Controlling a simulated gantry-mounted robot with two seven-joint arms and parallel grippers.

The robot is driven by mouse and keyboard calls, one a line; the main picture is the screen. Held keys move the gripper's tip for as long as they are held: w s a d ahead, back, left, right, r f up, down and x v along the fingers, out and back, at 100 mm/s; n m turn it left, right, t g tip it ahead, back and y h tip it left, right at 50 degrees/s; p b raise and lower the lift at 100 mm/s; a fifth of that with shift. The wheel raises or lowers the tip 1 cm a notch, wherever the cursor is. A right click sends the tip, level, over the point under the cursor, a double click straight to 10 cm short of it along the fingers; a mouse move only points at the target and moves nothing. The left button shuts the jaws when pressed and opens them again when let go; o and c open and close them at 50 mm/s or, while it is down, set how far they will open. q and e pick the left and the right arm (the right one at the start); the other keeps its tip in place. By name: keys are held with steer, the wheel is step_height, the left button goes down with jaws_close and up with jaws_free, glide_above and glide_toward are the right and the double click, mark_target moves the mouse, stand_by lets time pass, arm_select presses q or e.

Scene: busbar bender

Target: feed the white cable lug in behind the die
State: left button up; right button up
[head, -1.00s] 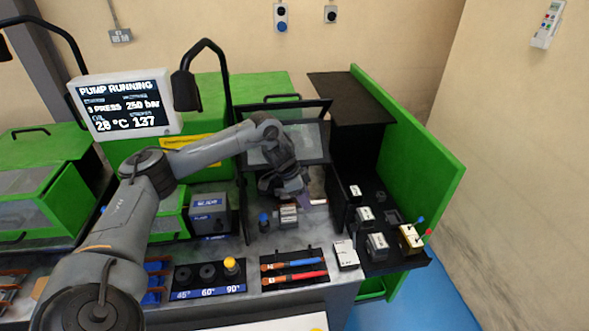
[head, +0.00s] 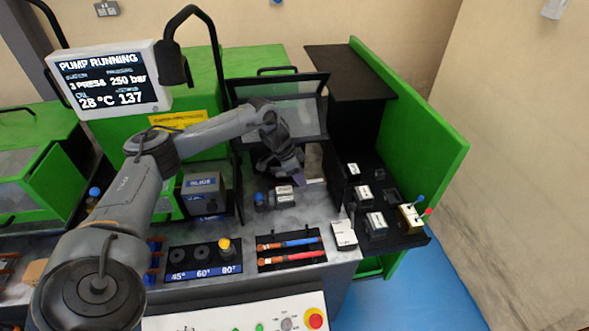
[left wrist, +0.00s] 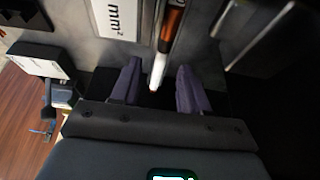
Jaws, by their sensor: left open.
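My left gripper (head: 298,181) reaches into the open press bay, beyond a small labelled die block (head: 285,194). In the left wrist view its two purple fingers (left wrist: 158,88) stand apart. A slim copper-coloured piece with a white end, seemingly the white cable lug (left wrist: 158,72), points down into the gap between them. Clear space shows on both sides of it, and I cannot tell whether it touches anything there. In the head view the lug is not distinguishable, and the arm hides part of the bay. My right gripper is in neither view.
A raised clear guard (head: 290,108) stands behind the arm. A black tray (head: 263,265) in front holds a blue and a red cable. Several labelled blocks, one of them here (head: 376,223), stand on the black right shelf. A blue-topped part (head: 260,198) is beside the die.

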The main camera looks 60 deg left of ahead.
arm_select(q)
steer(key=shift+x, duration=0.85)
steer(key=shift+c, duration=0.3)
jaws_close()
steer(key=shift+s+a, duration=0.3)
steer(key=shift+s, duration=0.45)
steer(key=shift+o, duration=0.2)
jaws_free()
